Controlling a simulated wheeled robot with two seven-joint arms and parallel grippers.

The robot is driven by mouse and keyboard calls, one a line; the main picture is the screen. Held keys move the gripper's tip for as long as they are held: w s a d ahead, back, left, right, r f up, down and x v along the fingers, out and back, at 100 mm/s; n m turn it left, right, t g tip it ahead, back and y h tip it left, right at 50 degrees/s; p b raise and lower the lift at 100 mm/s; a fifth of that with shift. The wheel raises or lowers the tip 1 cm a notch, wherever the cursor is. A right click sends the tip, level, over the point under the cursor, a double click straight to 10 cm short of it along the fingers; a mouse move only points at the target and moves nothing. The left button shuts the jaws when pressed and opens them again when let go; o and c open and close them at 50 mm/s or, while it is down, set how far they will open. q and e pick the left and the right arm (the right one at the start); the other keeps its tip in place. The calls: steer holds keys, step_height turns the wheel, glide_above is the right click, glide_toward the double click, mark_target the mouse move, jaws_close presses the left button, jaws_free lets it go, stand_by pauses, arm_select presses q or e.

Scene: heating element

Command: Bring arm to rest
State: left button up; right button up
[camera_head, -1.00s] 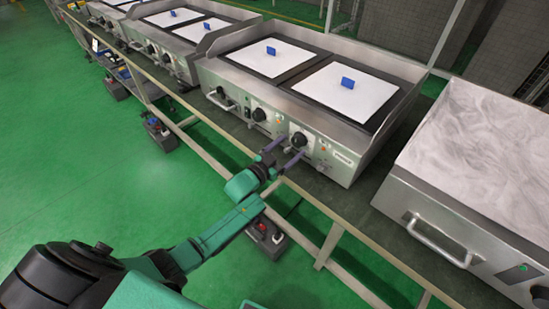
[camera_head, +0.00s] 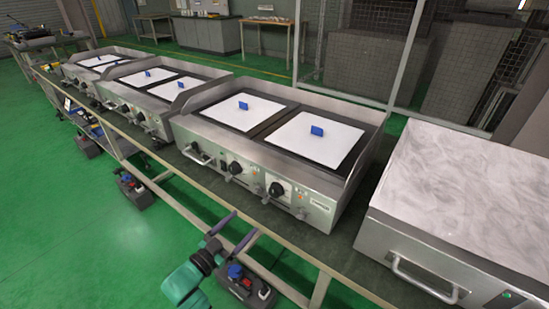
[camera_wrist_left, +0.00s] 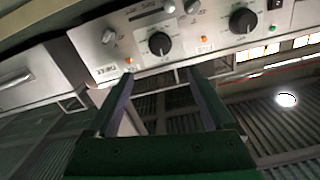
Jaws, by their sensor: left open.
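My left gripper (camera_head: 246,223) is in the lower middle of the head view, with its green wrist below it. Its two purple-grey fingers are apart and nothing is between them. It is in front of and below the nearest griddle (camera_head: 322,205), clear of its knobs. In the left wrist view the open fingers (camera_wrist_left: 158,85) point toward the griddle's steel front panel (camera_wrist_left: 130,38), which appears upside down. A black knob (camera_wrist_left: 160,43) shows beyond the fingers with a gap. The right gripper is in neither view.
A workbench rail (camera_head: 170,195) runs between my arm and the griddles. More griddles (camera_head: 150,85) stand farther left. A steel unit with a grey top (camera_head: 450,180) stands right. Green floor (camera_head: 60,220) is free at left.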

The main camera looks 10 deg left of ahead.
arm_select(q)
steer(key=s+a+f+n+g+y+p, duration=0.25)
steer(key=s+f, duration=0.25)
steer(key=f, duration=0.5)
steer(key=s+a+f+n+g+y+p, duration=0.1)
steer(key=s+a+f+g+y, duration=0.3)
steer(key=f, duration=0.7)
steer(key=s+d+f+g+p, duration=0.1)
steer(key=s+f+g, duration=0.3)
steer(key=s, duration=1)
steer(key=s+d+f+g+p, duration=0.1)
steer(key=s+f+g, duration=0.4)
steer(key=s+f, duration=0.4)
steer(key=s, duration=0.5)
steer(key=shift+f+n+p, duration=0.2)
steer(key=shift+n+p, duration=0.15)
